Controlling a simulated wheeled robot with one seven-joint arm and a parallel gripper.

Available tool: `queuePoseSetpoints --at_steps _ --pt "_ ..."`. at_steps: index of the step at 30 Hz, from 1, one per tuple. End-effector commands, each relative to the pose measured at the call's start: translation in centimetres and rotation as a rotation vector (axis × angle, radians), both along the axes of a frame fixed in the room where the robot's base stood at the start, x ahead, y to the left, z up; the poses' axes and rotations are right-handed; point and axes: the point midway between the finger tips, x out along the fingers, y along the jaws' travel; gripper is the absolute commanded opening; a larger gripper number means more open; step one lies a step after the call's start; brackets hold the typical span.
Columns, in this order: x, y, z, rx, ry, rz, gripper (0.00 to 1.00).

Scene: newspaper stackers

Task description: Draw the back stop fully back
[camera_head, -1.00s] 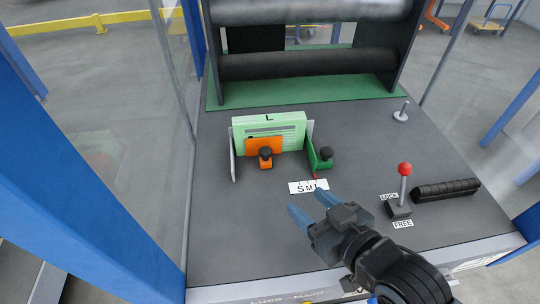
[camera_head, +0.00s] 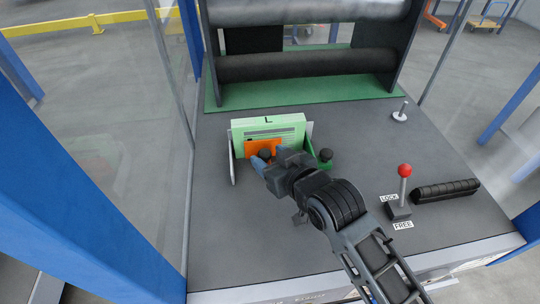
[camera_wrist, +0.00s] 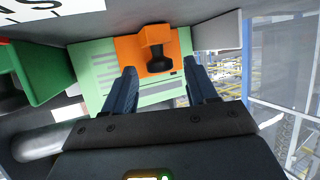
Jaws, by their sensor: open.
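The orange stop (camera_head: 251,146) with a black knob (camera_head: 265,154) stands against the front of a pale green newspaper stack (camera_head: 290,124) marked L. I take this orange piece to be the back stop. My gripper (camera_head: 268,156) is over the knob, open, with its blue fingers on either side of it. In the wrist view the knob (camera_wrist: 161,65) shows between the spread fingertips (camera_wrist: 160,67), with gaps on both sides. The orange plate (camera_wrist: 130,50) lies beyond it. The green side guide (camera_head: 325,165) with its own black knob stands just right of my gripper.
A red-knobbed lever (camera_head: 404,171) stands at the right between LOCK and FREE labels. A black ribbed grip (camera_head: 446,189) lies beside it. Black rollers (camera_head: 300,64) are behind the stack. The grey deck (camera_head: 240,235) in front is clear; my arm hides the size scale.

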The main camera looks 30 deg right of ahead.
Motion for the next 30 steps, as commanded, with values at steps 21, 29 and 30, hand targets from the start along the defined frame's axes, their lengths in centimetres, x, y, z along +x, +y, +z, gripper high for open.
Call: queuePoseSetpoints --at_steps 21,29,30 --pt "0.59 -0.01 -0.28 0.0 0.0 0.0 0.24" --pt "0.58 -0.01 -0.27 0.0 0.0 0.0 0.0" --pt "0.58 -0.01 -0.27 0.0 0.0 0.0 0.0"
